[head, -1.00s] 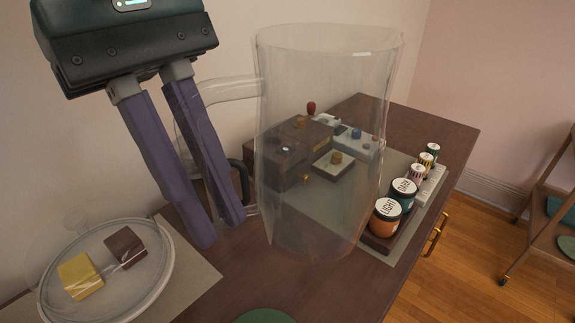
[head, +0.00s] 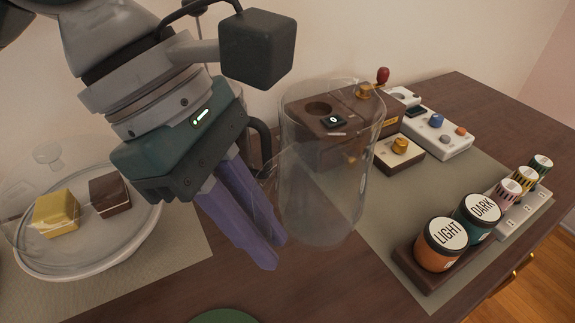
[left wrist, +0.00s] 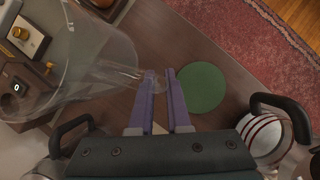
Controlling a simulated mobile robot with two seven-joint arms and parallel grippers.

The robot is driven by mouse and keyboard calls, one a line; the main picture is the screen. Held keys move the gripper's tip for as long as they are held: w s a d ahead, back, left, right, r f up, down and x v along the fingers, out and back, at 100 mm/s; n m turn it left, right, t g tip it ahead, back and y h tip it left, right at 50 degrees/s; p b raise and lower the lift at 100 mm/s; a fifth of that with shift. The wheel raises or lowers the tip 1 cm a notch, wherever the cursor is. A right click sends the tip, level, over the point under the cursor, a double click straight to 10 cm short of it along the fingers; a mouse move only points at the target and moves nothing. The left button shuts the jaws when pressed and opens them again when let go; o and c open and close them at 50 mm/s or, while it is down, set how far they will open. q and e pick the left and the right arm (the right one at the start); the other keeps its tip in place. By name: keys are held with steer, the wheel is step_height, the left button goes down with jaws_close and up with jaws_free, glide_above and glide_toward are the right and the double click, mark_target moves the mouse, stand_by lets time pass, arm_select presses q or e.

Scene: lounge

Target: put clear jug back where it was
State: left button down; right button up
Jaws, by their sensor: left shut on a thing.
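The clear jug (head: 325,190) is upright over the dark wooden counter, in front of the brown grinder box. Its handle points toward my left gripper (head: 270,250), whose purple fingers are shut on it. I cannot tell whether the jug's base touches the counter. In the left wrist view the jug (left wrist: 85,55) fills the upper left, and its handle runs between my fingertips (left wrist: 161,85). A round green mat (head: 225,316) lies bare on the counter near the front edge. It also shows in the left wrist view (left wrist: 203,87). My right gripper is in neither view.
A glass-covered plate (head: 90,265) with two cake pieces stands left. A striped vessel (left wrist: 268,137) stands beside my gripper.

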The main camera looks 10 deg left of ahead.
arm_select(q)
step_height(320, 180, down, 10)
steer(key=shift+w+r+b, duration=0.1)
steer(key=shift+r+b, duration=0.15)
steer(key=shift+b, duration=0.75)
steer(key=shift+f, duration=0.1)
steer(key=c, duration=0.9)
jaws_free()
steer(key=p+v, duration=0.2)
steer(key=v, duration=1)
steer(key=shift+d, duration=0.1)
